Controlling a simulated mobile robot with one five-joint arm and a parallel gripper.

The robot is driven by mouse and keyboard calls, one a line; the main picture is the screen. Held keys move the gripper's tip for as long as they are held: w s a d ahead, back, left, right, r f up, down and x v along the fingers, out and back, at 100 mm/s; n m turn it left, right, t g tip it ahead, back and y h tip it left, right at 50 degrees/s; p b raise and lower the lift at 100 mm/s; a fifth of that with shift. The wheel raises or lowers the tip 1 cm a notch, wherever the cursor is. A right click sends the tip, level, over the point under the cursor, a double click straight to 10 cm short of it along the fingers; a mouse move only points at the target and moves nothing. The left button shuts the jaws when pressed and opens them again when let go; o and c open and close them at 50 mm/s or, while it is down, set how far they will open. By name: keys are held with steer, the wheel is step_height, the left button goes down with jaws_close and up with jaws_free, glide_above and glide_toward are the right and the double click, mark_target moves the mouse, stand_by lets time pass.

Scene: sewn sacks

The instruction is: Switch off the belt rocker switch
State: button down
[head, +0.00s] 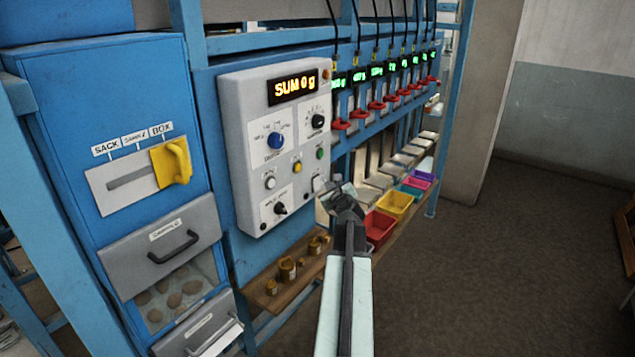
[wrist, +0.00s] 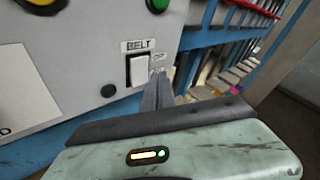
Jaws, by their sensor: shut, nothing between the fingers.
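The belt rocker switch (wrist: 137,70) is a white rocker in a dark frame, under a "BELT" label on the grey control panel. In the wrist view it shows left of my fingertips, and its lower right is close to them. In the head view the switch (head: 318,183) is small, at the panel's lower right edge. My gripper (head: 331,197) is shut and empty, just right of and below the switch. The shut fingers also show in the wrist view (wrist: 157,88). I cannot tell whether they touch the switch, or which way the rocker is tipped.
The control panel (head: 243,110) has knobs, buttons and a display reading "SUM 0 g". Below it, a wooden shelf (head: 262,297) holds brass weights. Red (head: 379,226) and yellow (head: 394,205) trays stand to the right.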

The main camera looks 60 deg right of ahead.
steer(key=s, duration=0.4)
steer(key=shift+f, duration=0.25)
